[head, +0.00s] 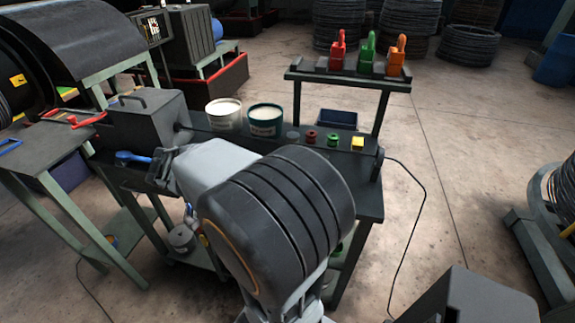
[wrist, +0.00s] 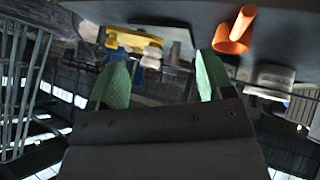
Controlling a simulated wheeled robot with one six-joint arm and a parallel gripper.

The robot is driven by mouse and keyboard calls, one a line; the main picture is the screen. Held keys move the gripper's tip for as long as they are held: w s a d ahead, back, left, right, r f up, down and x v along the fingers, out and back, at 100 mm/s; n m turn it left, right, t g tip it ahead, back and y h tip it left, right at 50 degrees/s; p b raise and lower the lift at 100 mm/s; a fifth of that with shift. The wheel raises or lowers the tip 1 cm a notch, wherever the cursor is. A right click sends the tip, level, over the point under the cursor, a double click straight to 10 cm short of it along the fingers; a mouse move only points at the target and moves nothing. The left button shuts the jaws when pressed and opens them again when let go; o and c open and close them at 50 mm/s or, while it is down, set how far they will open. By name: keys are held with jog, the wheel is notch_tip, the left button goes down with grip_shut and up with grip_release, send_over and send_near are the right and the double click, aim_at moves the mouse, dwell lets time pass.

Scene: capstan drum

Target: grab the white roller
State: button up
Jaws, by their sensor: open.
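My gripper (wrist: 163,62) is open in the wrist view, its two green fingers apart with nothing clearly held between them. A small white piece (wrist: 151,56) with blue on it shows just beyond the fingers, nearer the left one; I cannot tell whether it is the white roller. A yellow and white piece (wrist: 136,41) lies above it in the picture. In the head view my arm covers much of the bench, and no white roller can be made out there. The fingers are not clearly visible in that view.
A grey box (head: 145,122) and a blue-handled tool (head: 131,157) are at left. An orange part (wrist: 234,34) is near the right finger.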

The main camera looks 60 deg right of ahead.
jog(key=shift+s+d+f+m+g+h+p, duration=0.65)
jog(key=shift+d+m, duration=0.6)
jog(key=shift+d, duration=2.05)
jog(key=shift+s+d+f+m+g+h+p, duration=0.5)
jog(key=shift+d+m, duration=0.8)
jog(key=shift+d, duration=1.95)
jog(key=shift+s+d+f+m+g+h+p, duration=0.45)
jog(key=shift+s+d+m+h+p, duration=0.65)
jog(key=shift+d, duration=2.2)
jog(key=shift+w+d+f+y, duration=0.2)
jog(key=shift+d+f+y, duration=0.05)
jog(key=shift+f, duration=0.05)
jog(key=c, duration=1)
